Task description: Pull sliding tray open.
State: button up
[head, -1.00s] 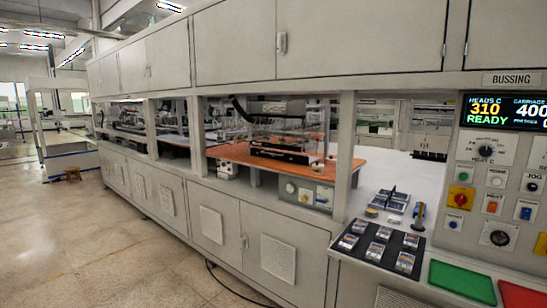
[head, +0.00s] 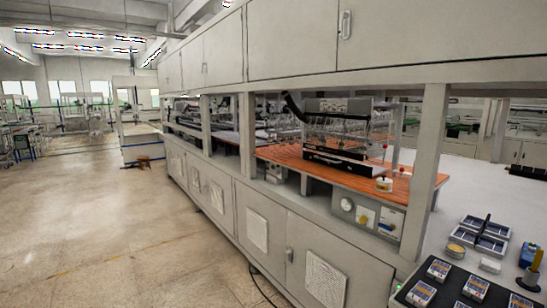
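An orange-brown flat board (head: 335,176) lies in the nearest open bay of the long grey machine. It may be the sliding tray, but I cannot tell for sure. No handle shows clearly on the board. My gripper and arm are not in view.
A grey control box (head: 366,215) with knobs is below the board. Cabinet doors (head: 262,228) line the machine's front. At lower right, a black mat (head: 450,290) holds several small packs. The floor (head: 110,220) at left is open. A dark cable lies by the cabinet foot.

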aim_at(365, 169)
jog(key=u, duration=0.5)
jog(key=i, duration=1.95)
jog(key=u, duration=0.05)
